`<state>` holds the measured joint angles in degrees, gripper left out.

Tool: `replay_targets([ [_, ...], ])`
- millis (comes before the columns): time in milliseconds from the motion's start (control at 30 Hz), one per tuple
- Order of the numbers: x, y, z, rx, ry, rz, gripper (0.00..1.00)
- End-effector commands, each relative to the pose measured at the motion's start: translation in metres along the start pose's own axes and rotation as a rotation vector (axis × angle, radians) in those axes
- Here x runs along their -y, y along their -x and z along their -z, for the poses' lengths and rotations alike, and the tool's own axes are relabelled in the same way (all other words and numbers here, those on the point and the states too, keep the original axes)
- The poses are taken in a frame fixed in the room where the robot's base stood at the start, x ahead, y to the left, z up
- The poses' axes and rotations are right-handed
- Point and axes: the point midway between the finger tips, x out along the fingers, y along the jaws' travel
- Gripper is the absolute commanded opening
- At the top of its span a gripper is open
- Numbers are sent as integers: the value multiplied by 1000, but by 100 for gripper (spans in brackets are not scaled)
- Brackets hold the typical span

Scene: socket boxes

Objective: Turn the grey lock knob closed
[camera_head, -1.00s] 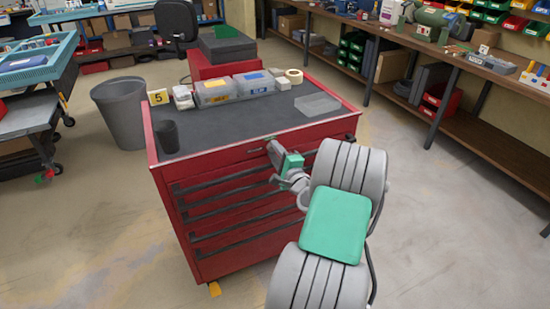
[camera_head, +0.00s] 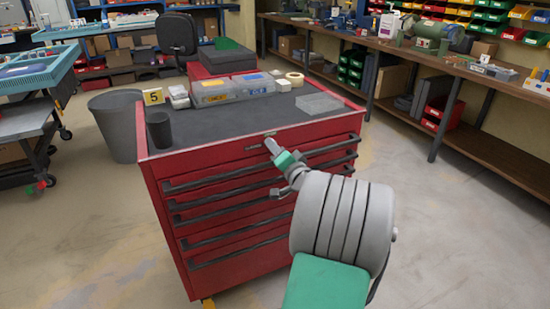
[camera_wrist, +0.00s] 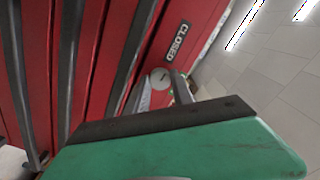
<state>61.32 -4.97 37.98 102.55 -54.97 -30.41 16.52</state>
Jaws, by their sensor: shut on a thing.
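The grey lock knob (camera_wrist: 160,78) is a small round disc with a dark slot mark on the red cabinet's front, in the wrist view. A black label reading "CLOSED" (camera_wrist: 179,42) is beside it. My gripper (camera_wrist: 160,88) is shut on the knob, one finger on each side. In the head view my gripper (camera_head: 271,146) reaches the upper front of the red cabinet (camera_head: 240,163), where it hides the knob. The slot's exact angle is hard to read.
Dark drawer handles run below my gripper. A grey waste bin (camera_head: 117,125) stands left; the floor at right is open.

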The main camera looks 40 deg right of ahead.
Motion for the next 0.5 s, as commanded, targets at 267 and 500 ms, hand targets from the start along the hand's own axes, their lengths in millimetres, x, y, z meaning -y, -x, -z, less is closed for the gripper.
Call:
replay_targets([
  [267, -2, 0, -2, 1, 112, -1, 0],
  [500, -2, 0, -1, 3, 143, -3, 0],
])
